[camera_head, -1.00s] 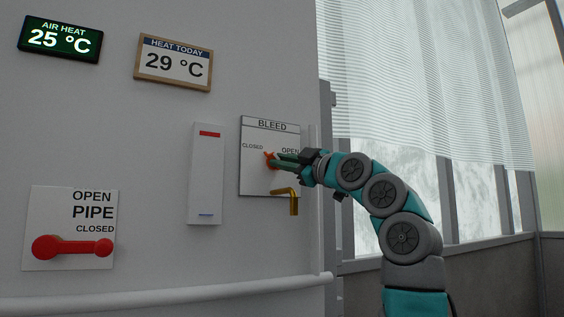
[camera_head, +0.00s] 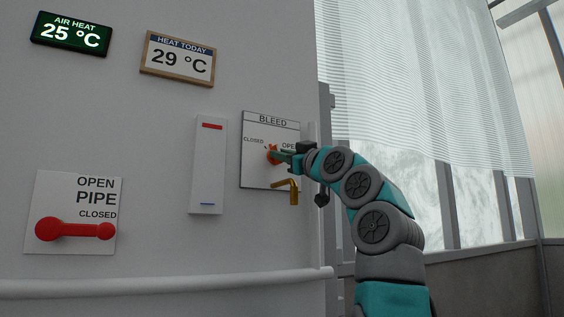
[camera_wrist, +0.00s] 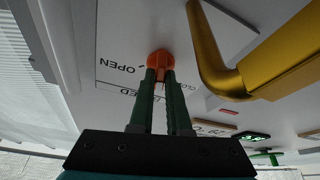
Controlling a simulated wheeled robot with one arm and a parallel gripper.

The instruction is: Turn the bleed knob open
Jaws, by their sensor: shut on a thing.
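The orange-red bleed knob (camera_head: 271,154) sits on the white BLEED plate (camera_head: 256,184), between the words CLOSED and OPEN. In the wrist view the knob (camera_wrist: 160,60) lies at the tips of my two green fingers. My gripper (camera_head: 277,156) is shut on the knob, reaching it from the right. In the wrist view my gripper (camera_wrist: 160,74) covers part of the knob, so its exact angle is hard to tell. A brass spout (camera_head: 292,190) sticks out just below the knob; it looms large in the wrist view (camera_wrist: 215,60).
A white gauge panel (camera_head: 208,165) stands left of the plate. A red pipe lever (camera_head: 75,229) is at the lower left. Two displays read 25 °C (camera_head: 71,34) and 29 °C (camera_head: 178,60). A white rail (camera_head: 160,285) runs along the wall below. A window is at the right.

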